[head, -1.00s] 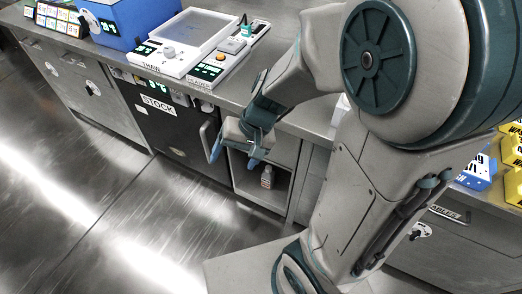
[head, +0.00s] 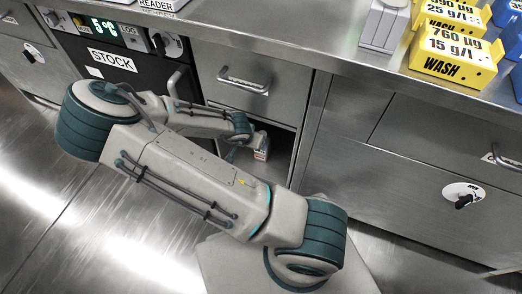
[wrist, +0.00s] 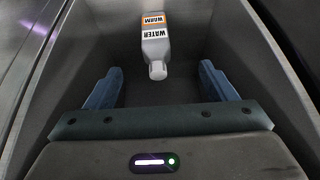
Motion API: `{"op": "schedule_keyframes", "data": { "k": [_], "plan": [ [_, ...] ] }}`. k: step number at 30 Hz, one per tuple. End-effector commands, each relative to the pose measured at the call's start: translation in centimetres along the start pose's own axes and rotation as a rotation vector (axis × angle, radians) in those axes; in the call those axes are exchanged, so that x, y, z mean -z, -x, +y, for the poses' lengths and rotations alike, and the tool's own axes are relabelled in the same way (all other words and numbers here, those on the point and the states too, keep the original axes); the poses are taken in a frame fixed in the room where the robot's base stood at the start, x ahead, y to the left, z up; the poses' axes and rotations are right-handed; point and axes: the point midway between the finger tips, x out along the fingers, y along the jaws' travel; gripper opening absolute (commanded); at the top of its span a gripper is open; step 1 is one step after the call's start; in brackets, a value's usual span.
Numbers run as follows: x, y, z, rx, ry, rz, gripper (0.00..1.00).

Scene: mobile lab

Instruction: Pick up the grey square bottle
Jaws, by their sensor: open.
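In the head view, my arm hides most of my gripper.
Compartment walls (wrist: 250,50) rise on both sides of my gripper. A drawer with a handle (head: 243,84) is above the opening. A STOCK cabinet (head: 112,60) stands to the left. A yellow WASH block (head: 452,62) sits on the counter.

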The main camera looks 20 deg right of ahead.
Motion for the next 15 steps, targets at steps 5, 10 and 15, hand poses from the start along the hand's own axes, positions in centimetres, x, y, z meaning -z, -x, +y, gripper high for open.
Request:
{"op": "schedule_keyframes", "data": {
  "k": [5, 10, 15],
  "plan": [
    [1.0, -1.8, 0.8, -0.032, -0.003, 0.08, 0.78],
    [1.5, -4.1, 1.3, -0.041, -0.011, 0.093, 0.78],
    [1.9, -7.7, 1.6, -0.042, -0.014, 0.091, 0.78]
  ]
}}
